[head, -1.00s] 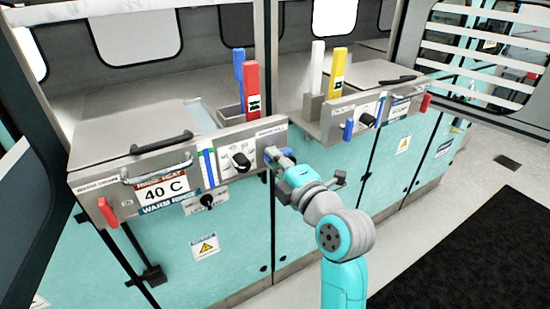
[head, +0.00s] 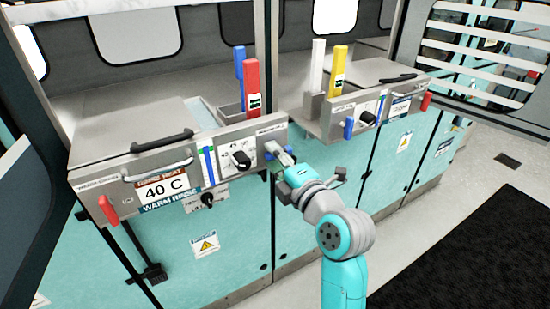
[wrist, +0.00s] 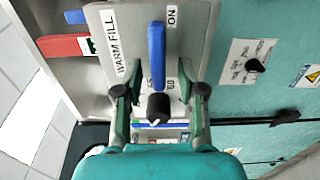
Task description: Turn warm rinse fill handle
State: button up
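The warm rinse fill handle is a blue lever (wrist: 156,55) on a metal panel marked "WARM FILL" and "ON" in the wrist view. It points straight up in that picture. My gripper (wrist: 161,90) is open, with one finger on each side of the lever's lower end and a gap on both sides. In the head view my gripper (head: 280,153) is at the right end of the warm rinse panel (head: 222,142). It hides most of the lever there.
A black knob (wrist: 158,106) sits just below the lever between my fingers. In the head view a red handle (head: 108,210) and a "40 C" sign (head: 163,190) are at left. Red (head: 252,88) and yellow (head: 337,70) uprights stand behind the panels. Floor at right is clear.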

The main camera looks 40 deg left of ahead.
jog(key=shift+d, duration=0.1)
jog(key=v, duration=1.1)
jog(key=shift+s+d, duration=0.2)
jog(key=shift+d, duration=0.15)
jog(key=shift+f, duration=0.15)
